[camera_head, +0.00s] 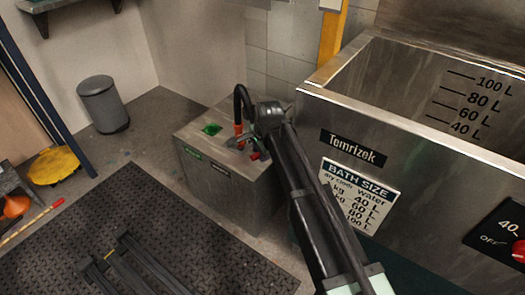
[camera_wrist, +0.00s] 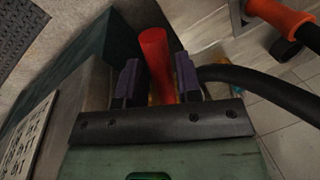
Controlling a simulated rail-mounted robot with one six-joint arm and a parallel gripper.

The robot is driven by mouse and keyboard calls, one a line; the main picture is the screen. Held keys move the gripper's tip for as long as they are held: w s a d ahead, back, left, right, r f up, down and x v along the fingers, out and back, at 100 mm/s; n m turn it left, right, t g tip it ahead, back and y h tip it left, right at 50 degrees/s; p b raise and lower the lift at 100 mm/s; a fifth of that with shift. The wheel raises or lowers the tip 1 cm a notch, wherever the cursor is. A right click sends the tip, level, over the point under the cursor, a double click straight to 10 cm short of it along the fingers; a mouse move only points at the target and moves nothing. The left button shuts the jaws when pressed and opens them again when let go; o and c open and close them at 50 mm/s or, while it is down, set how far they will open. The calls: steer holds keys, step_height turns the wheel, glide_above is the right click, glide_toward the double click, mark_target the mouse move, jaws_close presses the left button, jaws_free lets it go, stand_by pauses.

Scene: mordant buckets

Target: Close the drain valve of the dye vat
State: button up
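The dye vat is the large steel tub (camera_head: 415,140) at the right of the head view, with a "Temrizek" plate and a bath size chart. In the wrist view a red handle (camera_wrist: 155,55), apparently the drain valve's lever, stands between the two purple-padded fingers of my gripper (camera_wrist: 158,80). The fingers lie close on both sides of it; whether both press on it cannot be told. In the head view a small red part (camera_head: 256,155) shows beside the end of my arm, which hides most of the handle and valve body.
A low metal box (camera_head: 225,190) with a green opening stands left of the vat. A black hose (camera_wrist: 235,75) with an orange end (camera_wrist: 278,14) runs close beside my gripper. A grey bin (camera_head: 103,104) and dark floor mat (camera_head: 135,215) lie farther left.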

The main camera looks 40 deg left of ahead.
steer(key=shift+o, duration=1.3)
step_height(320, 180, up, 11)
steer(key=d+p, duration=0.2)
steer(key=p, duration=0.8)
steer(key=shift+s+f+p, duration=0.2)
steer(key=shift+s+p, duration=0.1)
steer(key=shift+c, duration=0.2)
